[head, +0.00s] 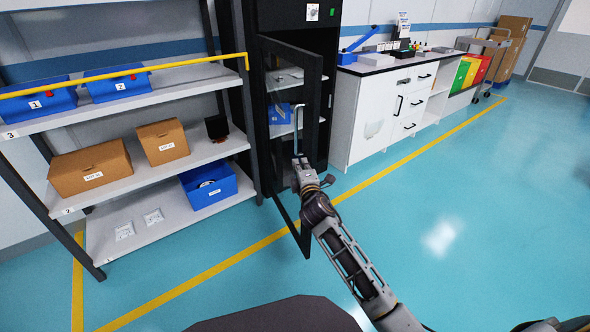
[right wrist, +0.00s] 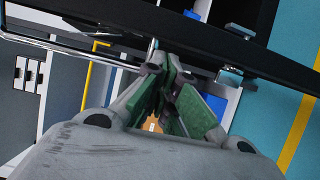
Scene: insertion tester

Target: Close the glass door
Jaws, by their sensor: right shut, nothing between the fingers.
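The glass door (head: 291,85) of the tall black cabinet (head: 330,62) stands open, swung out towards me, its dark frame hinged on the cabinet's left side. A long metal handle (head: 298,128) runs up the door. My left gripper is not in view.
A shelf rack (head: 200,152) with boxes and blue bins stands left of the cabinet. A white counter (head: 385,110) stands to the right, with a trolley (head: 490,62) beyond it. The blue-green floor (head: 450,200) is clear at the right.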

